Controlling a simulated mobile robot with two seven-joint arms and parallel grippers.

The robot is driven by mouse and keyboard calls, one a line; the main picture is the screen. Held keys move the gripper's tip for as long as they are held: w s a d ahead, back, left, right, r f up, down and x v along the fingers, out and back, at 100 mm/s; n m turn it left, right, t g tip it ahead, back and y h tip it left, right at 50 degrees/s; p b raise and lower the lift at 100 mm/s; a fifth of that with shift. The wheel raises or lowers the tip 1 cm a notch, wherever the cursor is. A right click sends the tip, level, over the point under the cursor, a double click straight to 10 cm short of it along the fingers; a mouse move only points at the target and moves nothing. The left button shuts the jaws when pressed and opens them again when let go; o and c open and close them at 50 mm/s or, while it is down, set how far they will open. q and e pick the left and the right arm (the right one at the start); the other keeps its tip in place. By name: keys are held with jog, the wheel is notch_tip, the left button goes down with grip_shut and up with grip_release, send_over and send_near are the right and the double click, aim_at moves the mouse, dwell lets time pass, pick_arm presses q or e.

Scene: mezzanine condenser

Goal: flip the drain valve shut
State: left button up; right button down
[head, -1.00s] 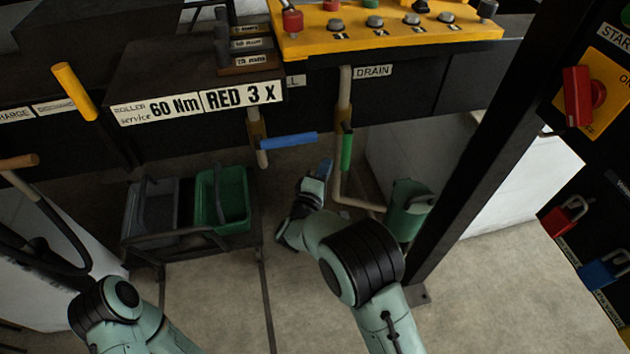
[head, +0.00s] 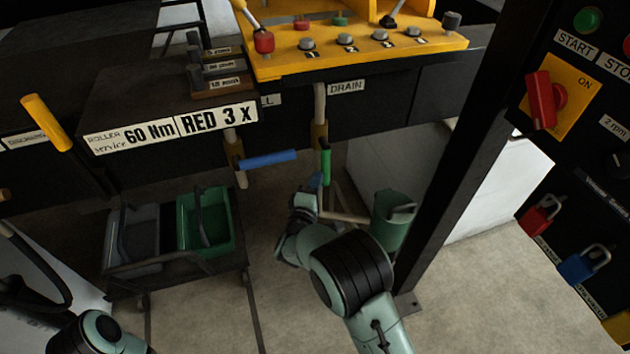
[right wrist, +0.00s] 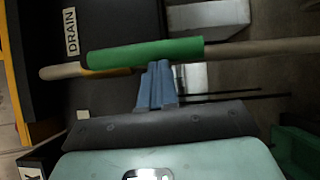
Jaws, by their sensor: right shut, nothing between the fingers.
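The drain valve's green handle (head: 326,163) hangs straight down along its pipe, below the DRAIN label (head: 346,87). In the right wrist view the green handle (right wrist: 143,56) lies across the picture, along the pale pipe. My right gripper (head: 315,180) has its blue fingers shut and empty at the handle's lower end, just left of it in the head view. In the right wrist view the shut fingertips (right wrist: 157,75) reach the edge of the green handle; I cannot tell whether they touch it. My left gripper is out of view; only part of that arm shows.
A blue-handled valve (head: 267,159) is left of the drain valve. A green bucket (head: 392,222) stands right of my right gripper. A cart with a green bin (head: 204,222) is at left. A dark post (head: 455,150) rises at right. The yellow button panel (head: 350,55) is above.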

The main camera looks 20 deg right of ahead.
aim_at(328, 181)
jog(key=shift+d+f, duration=0.1)
jog(key=shift+d, duration=0.1)
jog(key=d+n+t, duration=0.2)
jog(key=d+n, duration=0.1)
jog(key=shift+f, duration=0.3)
jog(key=d+r+n+t+y+b, duration=0.5)
jog(key=d+n+y, duration=0.4)
jog(key=n, duration=1)
jog(key=shift+w+r+t, duration=0.2)
jog(key=shift+r+t, duration=0.6)
jog(key=shift+t, duration=0.3)
jog(key=shift+d+r, duration=0.1)
